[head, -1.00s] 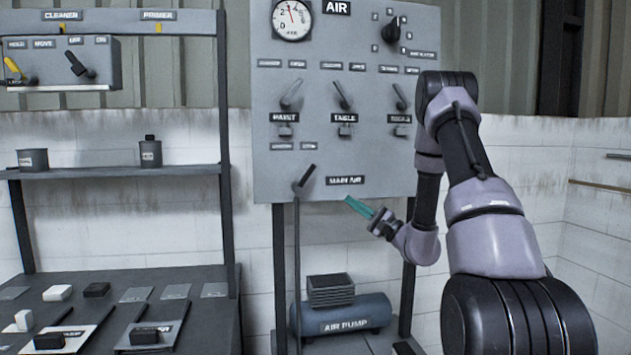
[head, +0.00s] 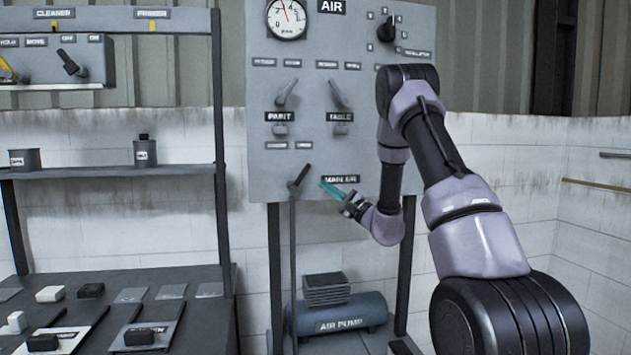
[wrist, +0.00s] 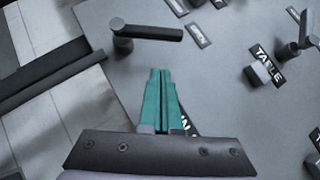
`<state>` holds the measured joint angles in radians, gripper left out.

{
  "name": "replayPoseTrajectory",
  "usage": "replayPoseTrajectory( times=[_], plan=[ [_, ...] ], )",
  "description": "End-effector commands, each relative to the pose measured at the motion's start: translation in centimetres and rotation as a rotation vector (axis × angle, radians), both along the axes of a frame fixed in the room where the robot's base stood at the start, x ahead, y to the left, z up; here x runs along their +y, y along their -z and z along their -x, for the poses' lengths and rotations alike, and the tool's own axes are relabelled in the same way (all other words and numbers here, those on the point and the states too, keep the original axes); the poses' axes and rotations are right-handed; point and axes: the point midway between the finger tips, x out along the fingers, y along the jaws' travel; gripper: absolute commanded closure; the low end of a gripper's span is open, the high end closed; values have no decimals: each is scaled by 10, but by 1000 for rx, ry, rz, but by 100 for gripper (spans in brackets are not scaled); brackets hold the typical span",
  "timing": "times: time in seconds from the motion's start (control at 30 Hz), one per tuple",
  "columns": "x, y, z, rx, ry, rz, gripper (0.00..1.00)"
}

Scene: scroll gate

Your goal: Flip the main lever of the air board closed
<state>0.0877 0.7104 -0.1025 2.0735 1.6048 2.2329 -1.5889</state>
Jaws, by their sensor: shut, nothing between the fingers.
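The grey air board (head: 262,150) stands in the middle of the head view. Its main lever (head: 300,177) is a dark handle at the lower left of the board, tilted up to the right, left of the MAIN AIR label (head: 341,179). My gripper (head: 324,186), with teal fingers, is shut and empty just right of the lever, apart from it in the head view. In the wrist view the shut fingers (wrist: 159,75) point toward the lever (wrist: 150,33), whose handle lies across the view beyond the tips. The gripper partly covers the MAIN AIR label there.
Above are the PAINT lever (head: 287,92), the TABLE lever (head: 337,93), a gauge (head: 286,18) and a dark knob (head: 387,29). My arm hides the board's right side. An air pump (head: 340,315) sits below. A shelf (head: 120,172) and bench stand left.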

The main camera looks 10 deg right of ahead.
Motion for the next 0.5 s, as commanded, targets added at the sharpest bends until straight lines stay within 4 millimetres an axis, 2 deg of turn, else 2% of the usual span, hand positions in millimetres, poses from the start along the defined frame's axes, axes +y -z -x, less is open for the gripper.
replayPoseTrajectory(
  times=[0.03, 0.2, 0.5],
  plan=[
    [8, -5, -7, -3, -3, 2, 100],
    [27, -20, -5, -2, -2, 0, 100],
    [37, -26, -5, 0, 0, 0, 100]
  ],
)
